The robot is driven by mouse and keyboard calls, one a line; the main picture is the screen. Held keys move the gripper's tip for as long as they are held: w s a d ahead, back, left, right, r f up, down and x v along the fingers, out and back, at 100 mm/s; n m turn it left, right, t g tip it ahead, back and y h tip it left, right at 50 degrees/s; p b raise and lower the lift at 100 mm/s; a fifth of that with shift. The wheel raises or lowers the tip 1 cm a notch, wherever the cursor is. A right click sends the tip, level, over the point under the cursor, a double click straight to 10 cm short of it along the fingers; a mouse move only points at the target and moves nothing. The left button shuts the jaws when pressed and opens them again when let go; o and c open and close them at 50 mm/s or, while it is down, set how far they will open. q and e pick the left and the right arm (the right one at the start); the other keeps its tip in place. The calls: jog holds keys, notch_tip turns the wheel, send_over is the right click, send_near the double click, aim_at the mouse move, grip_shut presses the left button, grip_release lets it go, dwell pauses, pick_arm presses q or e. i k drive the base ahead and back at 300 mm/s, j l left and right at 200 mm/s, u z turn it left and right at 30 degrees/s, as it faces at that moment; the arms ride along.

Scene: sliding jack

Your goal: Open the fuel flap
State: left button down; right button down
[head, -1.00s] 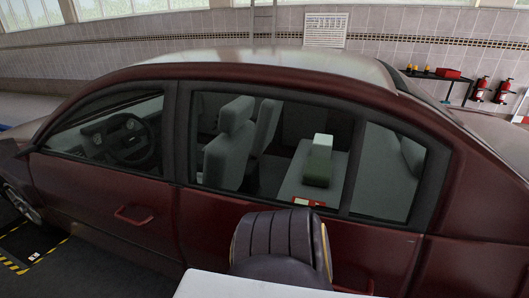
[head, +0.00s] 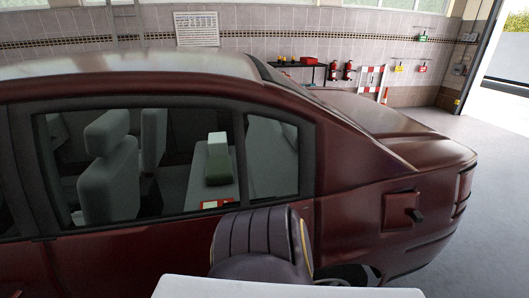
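The dark red car (head: 345,180) fills most of the head view, with its side toward me and its rear to the right. The fuel flap (head: 398,209) is a square red panel on the rear side, right of the rear wheel area. It looks shut, and a small dark knob or handle (head: 414,216) sticks out at its right. Neither my left nor my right gripper is in view. Parts of my own body at the bottom hide some of the car's lower side.
Open grey floor (head: 497,190) lies right of the car's rear, by an open doorway (head: 505,55).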

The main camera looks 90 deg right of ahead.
aim_at(401, 213)
jog(key=z, duration=4.15)
